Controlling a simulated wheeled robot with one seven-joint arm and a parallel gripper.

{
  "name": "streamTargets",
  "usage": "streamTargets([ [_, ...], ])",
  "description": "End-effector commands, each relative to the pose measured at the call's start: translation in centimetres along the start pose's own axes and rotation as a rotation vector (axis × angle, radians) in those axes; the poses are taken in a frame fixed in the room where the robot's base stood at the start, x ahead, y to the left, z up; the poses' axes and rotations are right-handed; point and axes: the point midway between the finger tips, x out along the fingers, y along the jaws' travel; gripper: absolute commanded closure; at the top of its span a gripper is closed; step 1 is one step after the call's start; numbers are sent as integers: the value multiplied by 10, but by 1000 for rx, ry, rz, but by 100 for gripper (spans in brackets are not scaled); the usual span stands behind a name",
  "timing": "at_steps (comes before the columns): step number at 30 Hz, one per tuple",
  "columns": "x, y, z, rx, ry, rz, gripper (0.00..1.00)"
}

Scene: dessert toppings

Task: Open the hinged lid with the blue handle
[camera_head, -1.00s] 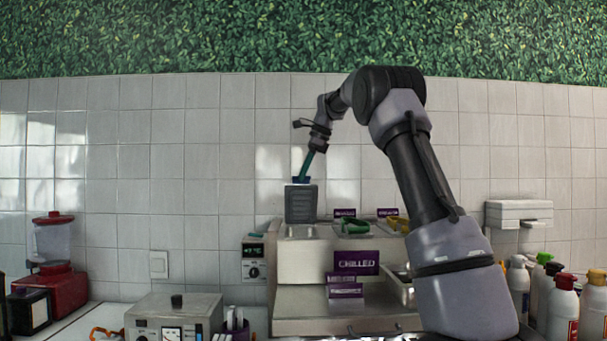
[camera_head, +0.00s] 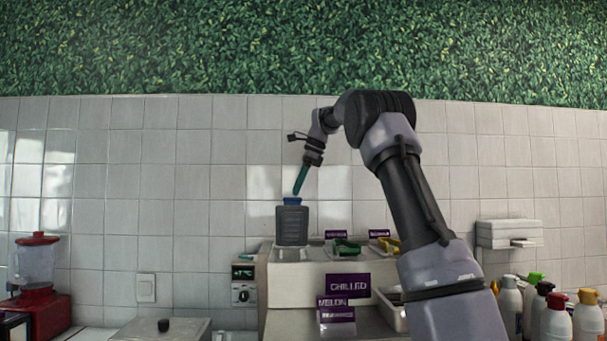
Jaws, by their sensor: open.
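The lid (camera_head: 292,226) is a dark grey panel standing upright at the left of the chilled unit's top, so it looks raised. Its blue handle (camera_head: 291,201) is at the panel's top edge. My gripper (camera_head: 298,189) points down from the upper right, with its teal fingers ending just above the handle, slightly right of its middle. The fingers are seen edge-on and overlap in the picture. I cannot tell whether they touch the handle. The opening behind the lid is hidden.
The chilled unit (camera_head: 293,285) also has a green handle (camera_head: 347,247) and a yellow handle (camera_head: 388,244) to the right. A purple "CHILLED" sign (camera_head: 348,287) is on its front. Several bottles (camera_head: 556,318) stand at the right. A red blender (camera_head: 38,300) stands far left.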

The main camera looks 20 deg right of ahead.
Motion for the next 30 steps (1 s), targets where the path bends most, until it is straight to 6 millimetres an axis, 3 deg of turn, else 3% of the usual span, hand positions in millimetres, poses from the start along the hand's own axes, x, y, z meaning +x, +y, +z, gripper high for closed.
streamTargets([
  [6,-46,-1,0,0,0,-5,45],
  [12,-74,-1,0,-1,1,-3,45],
  [23,-82,0,0,-1,-1,-1,45],
  [24,-82,0,0,-1,-1,-1,53],
  [28,-81,4,0,9,23,-11,100],
  [30,-80,11,-2,26,66,-33,100],
])
